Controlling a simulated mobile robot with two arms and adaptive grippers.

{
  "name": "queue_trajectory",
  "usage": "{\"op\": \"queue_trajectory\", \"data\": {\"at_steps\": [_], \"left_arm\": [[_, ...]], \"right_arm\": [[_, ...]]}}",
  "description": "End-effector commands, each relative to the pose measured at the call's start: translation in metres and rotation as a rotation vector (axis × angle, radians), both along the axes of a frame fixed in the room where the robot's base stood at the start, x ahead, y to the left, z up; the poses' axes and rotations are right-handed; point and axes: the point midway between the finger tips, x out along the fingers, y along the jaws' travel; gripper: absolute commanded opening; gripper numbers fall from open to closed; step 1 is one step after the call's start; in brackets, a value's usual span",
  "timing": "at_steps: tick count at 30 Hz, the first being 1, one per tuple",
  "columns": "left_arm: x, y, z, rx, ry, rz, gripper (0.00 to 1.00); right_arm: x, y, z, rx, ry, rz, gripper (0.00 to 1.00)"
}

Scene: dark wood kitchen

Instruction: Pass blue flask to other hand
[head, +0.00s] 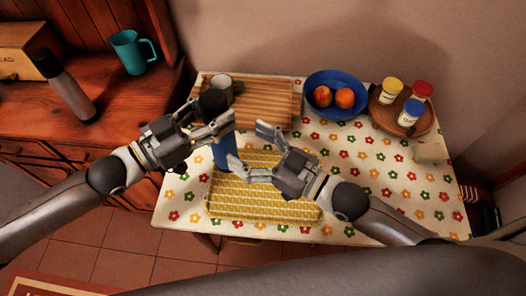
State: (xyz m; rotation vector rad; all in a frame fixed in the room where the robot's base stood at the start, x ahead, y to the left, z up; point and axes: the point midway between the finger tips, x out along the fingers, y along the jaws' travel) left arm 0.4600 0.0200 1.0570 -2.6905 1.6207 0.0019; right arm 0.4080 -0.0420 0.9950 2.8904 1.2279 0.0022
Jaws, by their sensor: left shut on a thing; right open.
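The blue flask (224,152) has a dark lid (212,101) and is held upright, slightly tilted, over the left part of the table. My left gripper (226,125) is shut on the flask below its lid and hides part of its upper body. My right gripper (250,152) is open, just to the right of the flask. Its fingers point left toward the flask's body, and I cannot tell whether they touch it.
A yellow patterned tray (300,208) lies below the grippers on the flowered tablecloth (375,200). Behind are a wooden board (270,100) with a mug (222,82), a blue fruit bowl (361,110) and a round tray (425,126) with jars.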

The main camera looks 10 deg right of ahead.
Motion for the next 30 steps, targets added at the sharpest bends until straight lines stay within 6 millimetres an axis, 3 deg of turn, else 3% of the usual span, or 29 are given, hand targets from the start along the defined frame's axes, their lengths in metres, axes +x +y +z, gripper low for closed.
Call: {"op": "queue_trajectory", "data": {"at_steps": [12, 26, 30], "left_arm": [[0.000, 0.000, 0.002, -0.004, -0.003, -0.001, 0.00], [0.000, 0.000, 0.002, -0.003, -0.004, -0.001, 0.00], [0.000, 0.000, 0.002, -0.004, -0.003, -0.001, 0.00]], "right_arm": [[0.047, 0.050, 0.001, 0.001, -0.002, 0.001, 0.79], [0.055, 0.058, 0.000, -0.002, -0.001, 0.002, 0.79], [0.055, 0.058, 0.000, -0.002, -0.001, 0.001, 0.63]]}}
